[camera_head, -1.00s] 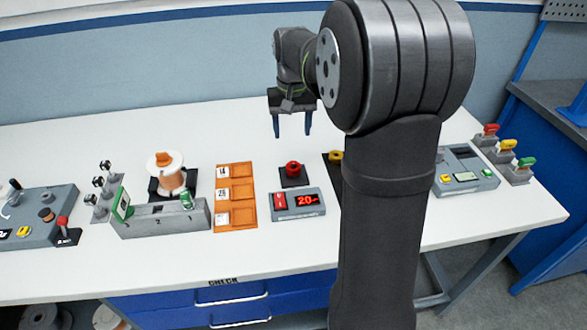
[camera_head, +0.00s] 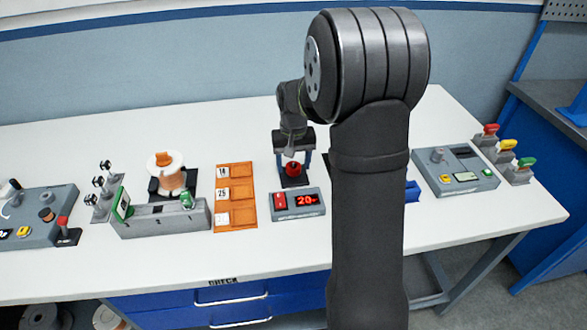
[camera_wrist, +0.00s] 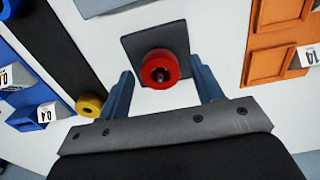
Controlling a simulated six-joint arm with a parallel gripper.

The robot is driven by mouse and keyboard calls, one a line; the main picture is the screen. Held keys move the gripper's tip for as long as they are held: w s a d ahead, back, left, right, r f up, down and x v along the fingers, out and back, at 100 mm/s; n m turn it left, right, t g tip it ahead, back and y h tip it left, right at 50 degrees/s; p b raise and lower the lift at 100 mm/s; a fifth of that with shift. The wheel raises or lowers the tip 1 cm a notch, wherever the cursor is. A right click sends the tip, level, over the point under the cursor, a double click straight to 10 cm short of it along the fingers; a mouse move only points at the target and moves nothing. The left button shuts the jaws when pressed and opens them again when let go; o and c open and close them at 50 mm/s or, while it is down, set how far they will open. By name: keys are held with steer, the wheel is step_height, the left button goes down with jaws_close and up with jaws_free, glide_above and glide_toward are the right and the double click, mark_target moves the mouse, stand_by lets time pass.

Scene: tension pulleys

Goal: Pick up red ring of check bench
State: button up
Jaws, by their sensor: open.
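The red ring (camera_head: 293,170) sits on a small dark square plate (camera_head: 294,183) on the white bench, behind the red-digit display box. In the wrist view the red ring (camera_wrist: 160,69) shows from above, with a dark hole at its middle, on its dark plate (camera_wrist: 130,46). My gripper (camera_head: 293,166) is open above the plate, its blue fingers to the left and right of the ring. In the wrist view my gripper (camera_wrist: 162,84) has one finger on each side of the ring, with gaps, apart from it. Nothing is held.
A display box (camera_head: 298,204) reading 20 stands in front of the ring. An orange tray (camera_head: 236,208) with numbered slots lies left. A yellow ring (camera_wrist: 90,105) is beside my gripper in the wrist view. A grey console (camera_head: 455,172) stands right. Bench behind the ring is clear.

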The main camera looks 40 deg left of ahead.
mark_target(293, 163)
steer(key=c, duration=1.2)
steer(key=shift+o, duration=0.2)
steer(key=shift+r, duration=0.1)
steer(key=shift+r, duration=0.55)
step_height(293, 163, up, 3)
steer(key=shift+f, duration=0.2)
steer(key=w+d+r, duration=0.3)
steer(key=d+r, duration=0.4)
steer(key=d, duration=0.4)
steer(key=shift+d, duration=0.15)
steer(key=shift+r, duration=0.15)
steer(key=shift+r, duration=2.45)
